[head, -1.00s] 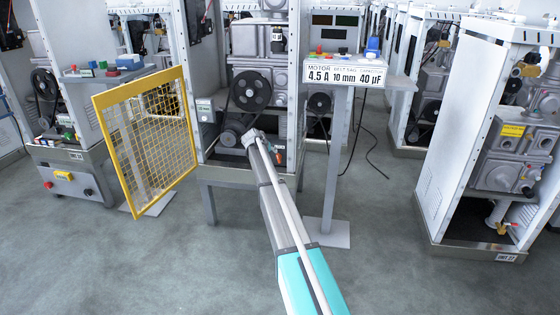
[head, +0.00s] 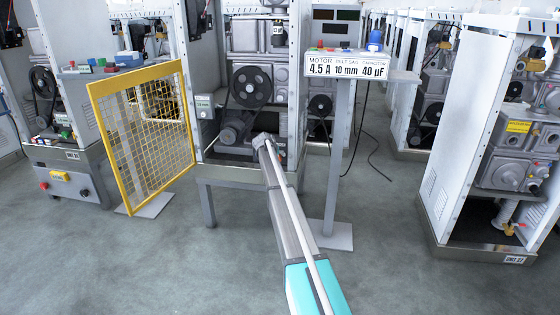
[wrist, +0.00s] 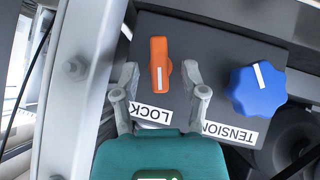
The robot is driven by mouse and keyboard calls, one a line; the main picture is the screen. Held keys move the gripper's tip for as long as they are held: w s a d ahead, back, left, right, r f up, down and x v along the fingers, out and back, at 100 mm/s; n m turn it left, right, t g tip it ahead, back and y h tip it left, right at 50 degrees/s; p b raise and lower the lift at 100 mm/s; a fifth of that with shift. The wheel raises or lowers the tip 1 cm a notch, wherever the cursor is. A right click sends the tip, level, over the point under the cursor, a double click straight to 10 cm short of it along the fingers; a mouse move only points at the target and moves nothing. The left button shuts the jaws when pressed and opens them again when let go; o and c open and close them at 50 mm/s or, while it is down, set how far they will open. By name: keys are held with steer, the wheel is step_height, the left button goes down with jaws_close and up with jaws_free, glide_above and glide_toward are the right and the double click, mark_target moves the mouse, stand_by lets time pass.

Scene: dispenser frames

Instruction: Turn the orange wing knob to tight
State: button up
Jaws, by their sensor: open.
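The orange wing knob (wrist: 160,65) sits on a dark panel (wrist: 215,45) in the wrist view, just left of its middle. Its wing and white mark line run up and down the picture. A label reading LOCK (wrist: 152,111), upside down, lies below it. My gripper (wrist: 161,78) is open, with one finger on each side of the knob's lower part. Gaps show between the fingers and the knob. In the head view my arm reaches into the open machine frame (head: 299,80); the fingers and the knob cannot be made out there.
A blue knob (wrist: 258,88) with a TENSION label (wrist: 230,132) sits right of my gripper. A pale frame post (wrist: 80,70) stands close on the left. In the head view a yellow mesh guard (head: 145,135) stands open to the left and a sign stand (head: 338,150) to the right.

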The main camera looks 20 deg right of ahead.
steer(key=shift+b+x, duration=0.3)
steer(key=shift+x, duration=0.45)
jaws_close()
